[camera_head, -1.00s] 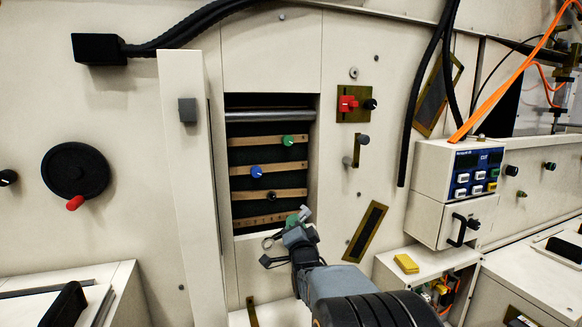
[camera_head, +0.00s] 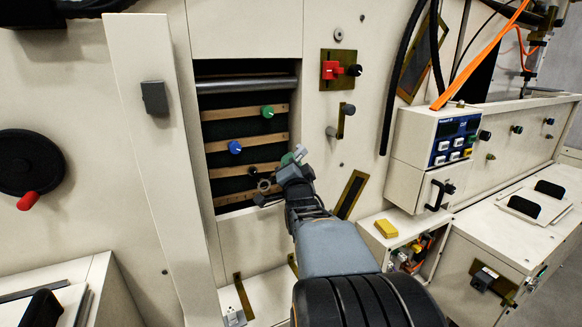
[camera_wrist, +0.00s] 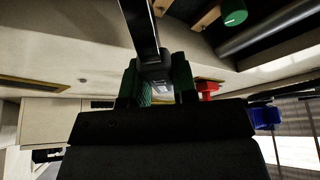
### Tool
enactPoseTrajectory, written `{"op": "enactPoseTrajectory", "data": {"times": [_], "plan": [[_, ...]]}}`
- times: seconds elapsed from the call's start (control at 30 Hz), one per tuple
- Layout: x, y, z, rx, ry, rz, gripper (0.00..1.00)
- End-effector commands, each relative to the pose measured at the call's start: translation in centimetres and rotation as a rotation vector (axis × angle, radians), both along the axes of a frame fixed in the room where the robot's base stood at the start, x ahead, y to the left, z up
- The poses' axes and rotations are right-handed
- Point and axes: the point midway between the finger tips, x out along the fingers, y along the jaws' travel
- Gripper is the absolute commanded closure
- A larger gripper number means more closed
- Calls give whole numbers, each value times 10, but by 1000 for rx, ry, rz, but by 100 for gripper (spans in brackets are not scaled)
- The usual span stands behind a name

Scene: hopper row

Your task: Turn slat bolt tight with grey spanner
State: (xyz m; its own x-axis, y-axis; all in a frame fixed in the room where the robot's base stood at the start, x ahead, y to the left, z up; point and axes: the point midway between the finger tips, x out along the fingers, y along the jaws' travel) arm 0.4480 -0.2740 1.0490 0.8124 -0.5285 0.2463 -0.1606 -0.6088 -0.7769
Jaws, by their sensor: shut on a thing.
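My gripper (camera_head: 291,170) is shut on the grey spanner, at the lower right of the slatted opening. In the wrist view the spanner (camera_wrist: 140,30) runs upward as a dark bar from between the green-padded fingers (camera_wrist: 158,82). In the head view a grey ring-shaped end (camera_head: 264,185) shows just left of the gripper. A small black bolt head (camera_head: 252,171) sits on the third wooden slat (camera_head: 230,174), just above and left of that ring. The ring looks apart from it, though depth is hard to judge. The bolt is not clear in the wrist view.
The upper slats carry a green knob (camera_head: 267,111) and a blue knob (camera_head: 234,147). A metal roller (camera_head: 245,85) crosses the opening's top. A tall panel (camera_head: 150,170) juts out at left. A red knob (camera_head: 331,70) and a small handle (camera_head: 341,120) stick out at right.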

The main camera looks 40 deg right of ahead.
Motion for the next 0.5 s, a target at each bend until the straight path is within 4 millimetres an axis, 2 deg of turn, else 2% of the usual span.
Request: {"op": "enactPoseTrajectory", "data": {"times": [0.37,0.5], "plan": [[55,-12,-2,0,0,4,100],[56,-3,3,-146,32,3,100]]}}
